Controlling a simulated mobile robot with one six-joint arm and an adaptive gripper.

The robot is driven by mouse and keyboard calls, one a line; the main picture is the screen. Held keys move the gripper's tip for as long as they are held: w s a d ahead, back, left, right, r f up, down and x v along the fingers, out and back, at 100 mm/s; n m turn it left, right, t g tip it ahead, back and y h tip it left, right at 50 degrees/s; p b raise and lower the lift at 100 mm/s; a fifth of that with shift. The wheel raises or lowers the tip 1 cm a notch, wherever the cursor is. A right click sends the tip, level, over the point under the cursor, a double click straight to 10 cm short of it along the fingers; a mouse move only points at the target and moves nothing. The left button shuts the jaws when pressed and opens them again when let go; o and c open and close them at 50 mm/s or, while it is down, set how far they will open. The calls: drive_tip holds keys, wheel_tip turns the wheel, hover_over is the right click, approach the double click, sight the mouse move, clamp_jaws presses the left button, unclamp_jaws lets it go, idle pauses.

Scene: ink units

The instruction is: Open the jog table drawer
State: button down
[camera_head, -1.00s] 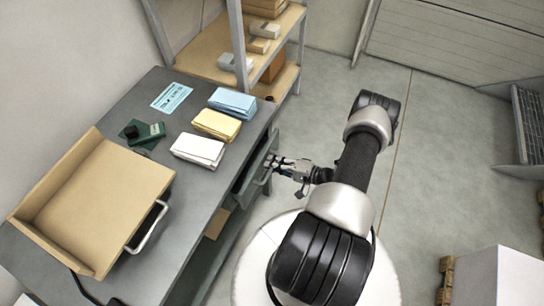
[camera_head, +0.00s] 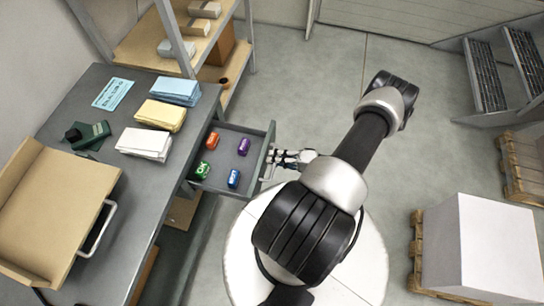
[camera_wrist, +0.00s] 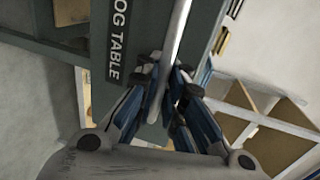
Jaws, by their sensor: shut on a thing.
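The jog table drawer (camera_head: 222,177) stands pulled out from the side of the grey table (camera_head: 150,195). Inside it lie several small ink units: an orange-red one (camera_head: 212,140), a purple one (camera_head: 244,146), a green one (camera_head: 202,170) and a blue one (camera_head: 233,179). My gripper (camera_head: 272,157) is at the drawer's front. In the wrist view my gripper (camera_wrist: 165,88) is shut on the drawer's bar handle (camera_wrist: 178,40). The drawer front carries a label (camera_wrist: 118,40) that reads "OG TABLE" where it shows.
On the table are blue (camera_head: 178,90), yellow (camera_head: 161,115) and white (camera_head: 144,143) paper stacks and a tan tray (camera_head: 50,215). A shelf unit (camera_head: 140,45) stands behind. A pallet with a white block (camera_head: 485,245) is at the right.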

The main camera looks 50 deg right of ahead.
drive_tip(key=shift+d+r, duration=0.1)
drive_tip(key=shift+r, duration=0.05)
drive_tip(key=c, duration=2)
unclamp_jaws()
drive_tip(key=shift+s, duration=0.1)
drive_tip(key=v, duration=1.2)
